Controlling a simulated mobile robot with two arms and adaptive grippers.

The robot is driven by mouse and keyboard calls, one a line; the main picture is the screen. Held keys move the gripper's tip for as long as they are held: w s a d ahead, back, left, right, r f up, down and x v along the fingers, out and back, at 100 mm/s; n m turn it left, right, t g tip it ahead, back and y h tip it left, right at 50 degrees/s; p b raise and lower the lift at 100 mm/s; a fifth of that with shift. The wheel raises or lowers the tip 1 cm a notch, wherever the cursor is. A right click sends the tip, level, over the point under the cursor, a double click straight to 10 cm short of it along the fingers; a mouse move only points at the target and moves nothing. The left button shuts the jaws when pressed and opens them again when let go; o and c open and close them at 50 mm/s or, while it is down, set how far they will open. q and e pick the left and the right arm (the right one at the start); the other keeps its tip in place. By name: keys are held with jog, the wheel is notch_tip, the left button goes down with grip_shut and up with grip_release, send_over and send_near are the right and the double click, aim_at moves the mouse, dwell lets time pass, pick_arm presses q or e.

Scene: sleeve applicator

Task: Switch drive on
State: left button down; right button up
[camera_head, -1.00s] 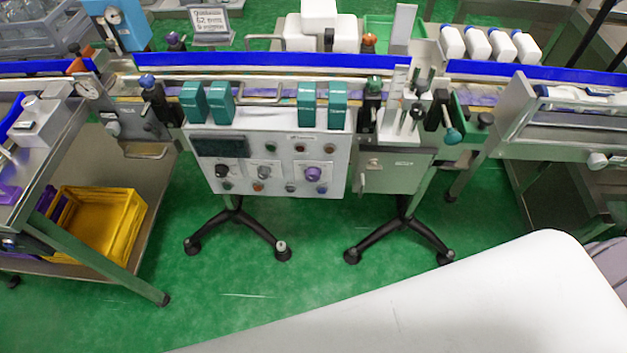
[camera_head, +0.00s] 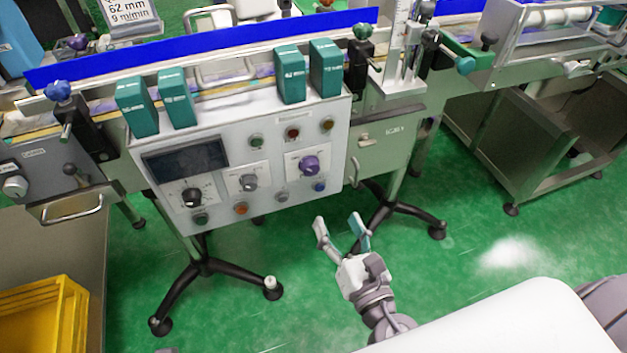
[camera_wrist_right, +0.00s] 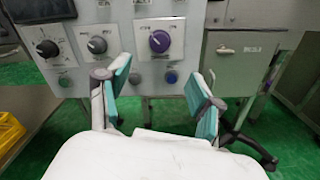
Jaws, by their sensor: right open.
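The white control panel (camera_head: 225,215) hangs on the front of the conveyor. It carries a dark display (camera_head: 186,160), a black knob (camera_head: 191,197), a grey knob (camera_head: 248,182) and a purple knob (camera_head: 309,165), with several coloured buttons. The three knobs also show in the right wrist view: black (camera_wrist_right: 47,48), grey (camera_wrist_right: 97,44) and purple (camera_wrist_right: 159,41). Which one is the drive switch cannot be read. My right gripper (camera_head: 341,228) is open and empty, below and in front of the panel's right part, apart from it. In the right wrist view its fingers (camera_wrist_right: 160,95) frame the purple knob from below. My left gripper is not in view.
A green-grey cabinet (camera_head: 382,145) with a handle adjoins the panel on the right. Black-footed stands (camera_head: 205,265) rest on the green floor. A yellow crate (camera_head: 40,310) is at lower left. Floor beside my gripper is clear.

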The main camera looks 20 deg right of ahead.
aim_at(312, 171)
jog(key=w, duration=1.2)
jog(key=shift+w+a, duration=0.15)
jog(key=shift+a, duration=0.05)
jog(key=shift+w, duration=0.55)
jog(key=c, duration=1.1)
jog(key=shift+c, duration=0.2)
